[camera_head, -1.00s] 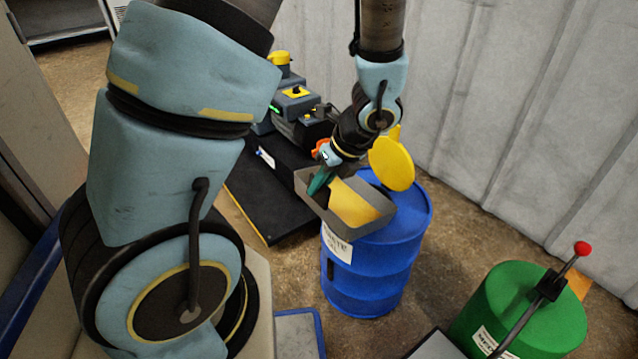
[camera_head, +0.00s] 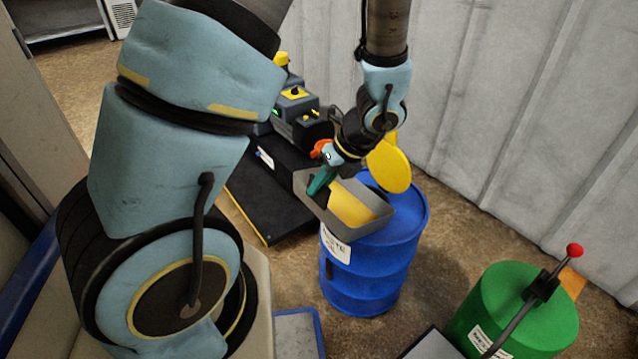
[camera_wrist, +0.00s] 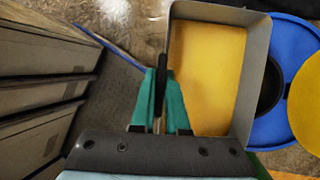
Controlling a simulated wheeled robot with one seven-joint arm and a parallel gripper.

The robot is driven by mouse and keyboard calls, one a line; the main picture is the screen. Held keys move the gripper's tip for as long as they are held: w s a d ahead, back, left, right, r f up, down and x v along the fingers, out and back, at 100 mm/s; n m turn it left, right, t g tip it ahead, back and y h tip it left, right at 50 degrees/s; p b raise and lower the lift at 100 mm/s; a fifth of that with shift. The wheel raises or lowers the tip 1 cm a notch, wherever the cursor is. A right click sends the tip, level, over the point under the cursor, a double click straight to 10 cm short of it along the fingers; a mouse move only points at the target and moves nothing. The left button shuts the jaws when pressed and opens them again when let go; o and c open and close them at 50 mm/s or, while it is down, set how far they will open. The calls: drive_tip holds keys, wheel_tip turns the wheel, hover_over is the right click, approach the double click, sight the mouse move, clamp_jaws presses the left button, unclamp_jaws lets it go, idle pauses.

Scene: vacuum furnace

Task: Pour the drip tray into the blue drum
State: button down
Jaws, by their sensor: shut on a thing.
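The grey drip tray (camera_head: 376,223) holds yellow liquid (camera_head: 352,205) and looks roughly level in the head view. My gripper (camera_head: 322,181) is shut on the tray's left wall. In the wrist view its green fingers (camera_wrist: 161,100) pinch the wall of the tray (camera_wrist: 249,75). The blue drum (camera_head: 375,262) stands upright on the floor, with the tray above its near left part. Its dark opening (camera_wrist: 269,86) shows right of the tray in the wrist view. A yellow round lid (camera_head: 389,165) stands raised at the drum's top; it also shows in the wrist view (camera_wrist: 308,100).
A green drum (camera_head: 522,318) with a red-knobbed lever (camera_head: 574,250) stands at the lower right. A black platform with grey pump equipment (camera_head: 296,105) is behind and left of the blue drum. A corrugated wall (camera_head: 500,90) closes the back right.

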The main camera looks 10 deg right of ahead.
drive_tip(key=shift+w+d+r+g+y+p, duration=0.2)
drive_tip(key=shift+d+r+y+p, duration=0.25)
drive_tip(key=shift+p, duration=0.4)
drive_tip(key=shift+w+d+r+g+y+p, duration=0.1)
drive_tip(key=shift+r+g+y+p, duration=0.15)
drive_tip(key=shift+r+p, duration=0.45)
drive_tip(key=shift+w+d+r+g+y+p, duration=0.15)
drive_tip(key=shift+d+r+y+p, duration=0.2)
drive_tip(key=shift+p, duration=0.65)
drive_tip(key=shift+w+d+r+m+g+y+p, duration=0.15)
drive_tip(key=shift+w+d+r+m+y+p, duration=0.3)
drive_tip(key=shift+p, duration=1)
drive_tip(key=shift+w+d+r+m+g+y+p, duration=0.15)
drive_tip(key=shift+d+r+y+p, duration=0.5)
drive_tip(key=shift+p, duration=0.75)
drive_tip(key=shift+w+d+r+y+p, duration=0.3)
drive_tip(key=shift+d+r+y+p, duration=0.25)
drive_tip(key=shift+p, duration=0.25)
drive_tip(key=shift+w+d+r+m+g+y+p, duration=0.2)
drive_tip(key=shift+w+d+r+g+y, duration=0.15)
drive_tip(key=shift+d+y, duration=0.25)
drive_tip(key=shift+w+d+r+m+g+y+p, duration=0.15)
drive_tip(key=shift+w+d+r+g+y, duration=0.15)
drive_tip(key=shift+d+y, duration=0.3)
idle(0.6)
